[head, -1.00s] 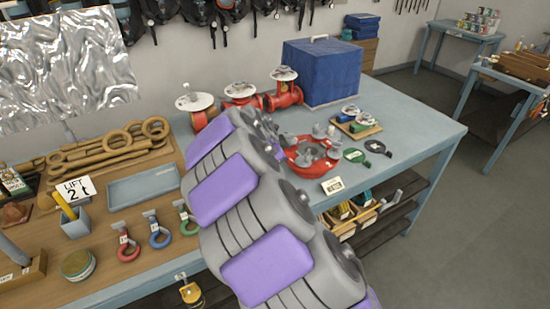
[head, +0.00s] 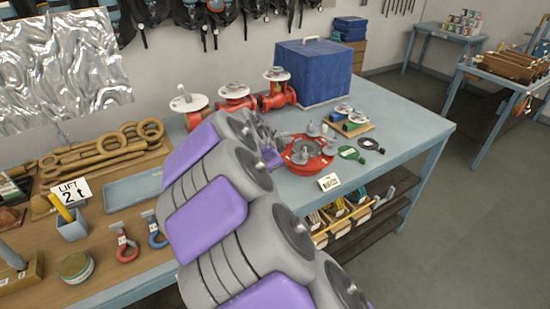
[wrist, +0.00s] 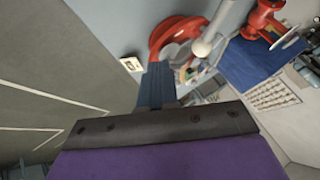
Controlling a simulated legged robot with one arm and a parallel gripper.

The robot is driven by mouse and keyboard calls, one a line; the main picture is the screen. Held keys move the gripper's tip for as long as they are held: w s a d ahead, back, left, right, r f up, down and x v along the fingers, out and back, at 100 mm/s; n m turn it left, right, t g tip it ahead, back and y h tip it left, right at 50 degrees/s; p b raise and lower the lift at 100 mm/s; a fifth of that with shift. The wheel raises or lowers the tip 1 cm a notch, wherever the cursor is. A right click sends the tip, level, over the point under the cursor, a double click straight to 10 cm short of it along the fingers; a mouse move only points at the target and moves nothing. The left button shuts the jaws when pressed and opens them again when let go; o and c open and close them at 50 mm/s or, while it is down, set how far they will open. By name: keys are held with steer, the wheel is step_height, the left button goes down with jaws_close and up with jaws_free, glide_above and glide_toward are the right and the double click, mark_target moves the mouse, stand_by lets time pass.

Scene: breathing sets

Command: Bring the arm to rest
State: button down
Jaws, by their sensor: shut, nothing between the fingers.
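My arm, with grey links and purple pads, reaches from the bottom of the head view up and across the front of the workbench (head: 413,139). In the wrist view my gripper (wrist: 158,72) shows as narrow dark fingers, closed together and empty. In the head view the arm's own links mostly hide it.
Red valves (head: 237,95) and a blue box (head: 313,71) stand at the back. A small label card (head: 329,182) is at the front edge. Shackles (head: 125,247), a pen cup (head: 72,225) and a tray (head: 140,187) lie left of the arm. Open floor (head: 450,230) is at right.

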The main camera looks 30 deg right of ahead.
steer(key=s+a+r+n+g+y+p, duration=0.1)
steer(key=s+a+r+n, duration=0.1)
steer(key=s+a+r, duration=0.4)
steer(key=s+a+f+n+g+y, duration=0.2)
steer(key=s+a+n, duration=0.2)
steer(key=s, duration=0.6)
steer(key=s+a+f+n+g+y, duration=0.1)
steer(key=s+a+f+n+g, duration=0.1)
steer(key=s+a+n, duration=0.2)
steer(key=s+a+f+n+g+y, duration=0.1)
steer(key=s+a+n, duration=0.3)
steer(key=s+n, duration=0.5)
steer(key=s+f+y, duration=0.1)
steer(key=s, duration=0.7)
steer(key=shift+s+f+g+y, duration=0.15)
steer(key=shift+s+g+y, duration=0.15)
steer(key=shift+s+g, duration=0.1)
